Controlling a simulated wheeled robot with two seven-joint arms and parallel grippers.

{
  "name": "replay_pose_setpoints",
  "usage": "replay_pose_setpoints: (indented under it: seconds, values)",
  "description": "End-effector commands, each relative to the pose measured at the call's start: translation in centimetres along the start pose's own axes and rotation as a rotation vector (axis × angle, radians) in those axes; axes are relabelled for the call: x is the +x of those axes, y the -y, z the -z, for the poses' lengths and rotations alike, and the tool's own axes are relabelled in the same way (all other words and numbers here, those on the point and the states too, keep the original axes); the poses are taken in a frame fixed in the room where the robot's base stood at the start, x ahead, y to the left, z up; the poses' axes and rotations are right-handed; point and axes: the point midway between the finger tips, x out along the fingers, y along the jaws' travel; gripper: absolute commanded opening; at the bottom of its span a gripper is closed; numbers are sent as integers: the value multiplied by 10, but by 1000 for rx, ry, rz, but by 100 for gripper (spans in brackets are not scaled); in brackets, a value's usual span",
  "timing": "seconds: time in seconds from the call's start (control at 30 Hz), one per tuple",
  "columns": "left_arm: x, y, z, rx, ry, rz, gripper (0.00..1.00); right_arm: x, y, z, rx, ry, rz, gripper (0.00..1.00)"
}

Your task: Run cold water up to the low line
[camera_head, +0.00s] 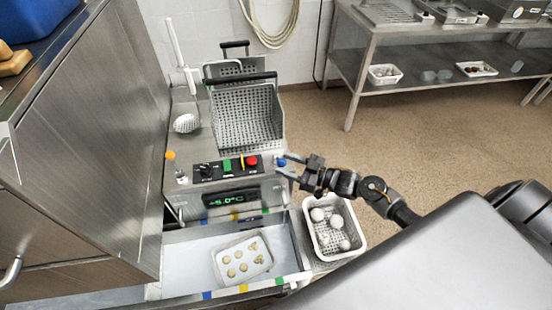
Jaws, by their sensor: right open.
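A blue knob (281,162) sits at the right end of the control panel (228,167) on the steel machine. My right gripper (284,165) is open, with its fingertips at the blue knob; I cannot tell whether they touch it. A green display (231,198) below the panel reads about +5.0°C. The pale basin (190,262) below holds a shallow tray (224,277) of small round pieces. Blue, yellow and green marks show along the basin's front and back edges. No water is clearly visible in it. My left gripper is out of view.
Perforated baskets (246,118) with black handles stand behind the panel. A red button (252,161) and an orange knob (170,155) are also on the machine. A white basket (322,250) with pale balls stands right of the basin. A steel table (372,62) is behind.

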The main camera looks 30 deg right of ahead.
Motion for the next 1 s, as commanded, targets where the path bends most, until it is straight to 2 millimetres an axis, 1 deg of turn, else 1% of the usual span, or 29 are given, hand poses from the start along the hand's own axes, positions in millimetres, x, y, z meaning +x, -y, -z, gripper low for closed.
replay_pose_setpoints:
  seconds: [0.03, 0.13, 0.2, 0.3, 0.43, 0.67, 0.77, 1.0]
  values:
    - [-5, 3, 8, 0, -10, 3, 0, 10, -1, 3, 3, -1, -2, 48]
    - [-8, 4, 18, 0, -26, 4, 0, 24, -1, 2, 2, 1, -3, 48]
    - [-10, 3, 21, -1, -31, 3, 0, 33, -1, 1, 2, 0, -3, 48]
    - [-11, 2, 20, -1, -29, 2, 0, 40, 0, 0, 2, 1, -2, 48]
    - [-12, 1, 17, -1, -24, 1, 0, 44, 0, -1, 1, 2, -3, 48]
    - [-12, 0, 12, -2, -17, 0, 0, 44, 0, -1, 1, 2, -4, 48]
    - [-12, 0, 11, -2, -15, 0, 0, 44, 0, -1, 1, 2, -4, 37]
    - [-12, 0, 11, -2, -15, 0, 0, 44, 0, -1, 1, 2, -3, 5]
